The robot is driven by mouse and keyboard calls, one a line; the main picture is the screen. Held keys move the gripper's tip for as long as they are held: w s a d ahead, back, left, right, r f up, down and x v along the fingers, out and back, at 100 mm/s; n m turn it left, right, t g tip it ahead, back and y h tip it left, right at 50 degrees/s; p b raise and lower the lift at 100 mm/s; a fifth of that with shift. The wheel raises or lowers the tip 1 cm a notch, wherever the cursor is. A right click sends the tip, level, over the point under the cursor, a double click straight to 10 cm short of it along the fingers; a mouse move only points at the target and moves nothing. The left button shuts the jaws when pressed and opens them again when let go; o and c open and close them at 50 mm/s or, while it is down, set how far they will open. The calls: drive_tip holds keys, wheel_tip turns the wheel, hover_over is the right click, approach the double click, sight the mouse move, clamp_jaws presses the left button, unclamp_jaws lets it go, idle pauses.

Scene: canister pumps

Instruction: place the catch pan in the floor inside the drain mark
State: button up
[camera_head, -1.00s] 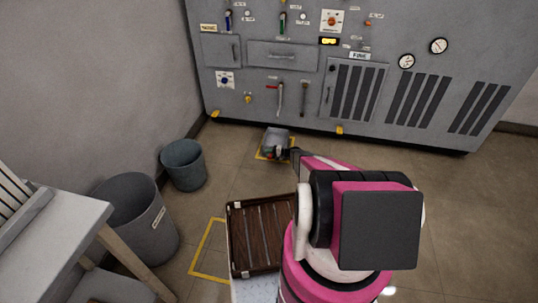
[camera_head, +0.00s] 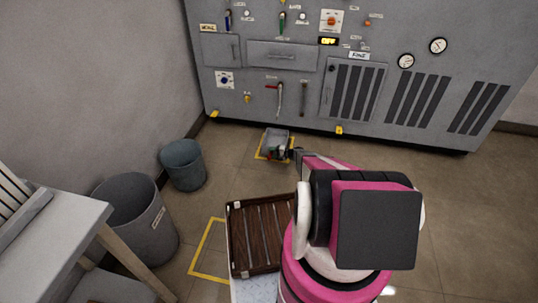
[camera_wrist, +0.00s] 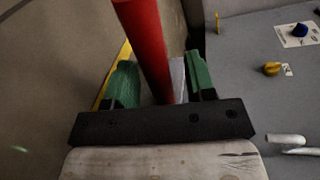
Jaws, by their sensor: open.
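The catch pan (camera_head: 271,137) is a small grey open tray on the floor in front of the grey cabinet. It lies within the yellow drain mark (camera_head: 259,153), whose left and front lines show; its right side is partly hidden by my gripper. My gripper (camera_head: 276,153) is low at the pan's front edge. In the wrist view my gripper (camera_wrist: 162,80) is open, with its green fingers apart. A red bar (camera_wrist: 143,35) runs between them, close to the camera; I cannot tell whether it touches them. A grey strip shows behind it.
The cabinet (camera_head: 290,110) with levers and gauges stands just behind the pan. Two grey bins (camera_head: 184,166) (camera_head: 143,225) stand at left. The floor at right is clear.

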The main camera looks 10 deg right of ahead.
drive_tip(key=v, duration=0.9)
drive_tip(key=s+a+r+n+g+h, duration=0.1)
drive_tip(key=s+a+r+g+h, duration=0.1)
drive_tip(key=s+a+r, duration=0.35)
drive_tip(key=s+a+r+n+g+h, duration=0.25)
drive_tip(key=s+r, duration=0.45)
drive_tip(key=r, duration=0.4)
drive_tip(key=s+a+r+n+g+h, duration=0.1)
drive_tip(key=s+a+r+g, duration=0.1)
drive_tip(key=s+a+r, duration=0.5)
drive_tip(key=s+r+n+h, duration=0.2)
drive_tip(key=s+r+h, duration=0.7)
drive_tip(key=s+r, duration=1.3)
drive_tip(key=shift+d+r+t, duration=0.35)
drive_tip(key=shift+d+r, duration=0.1)
drive_tip(key=shift+r, duration=0.05)
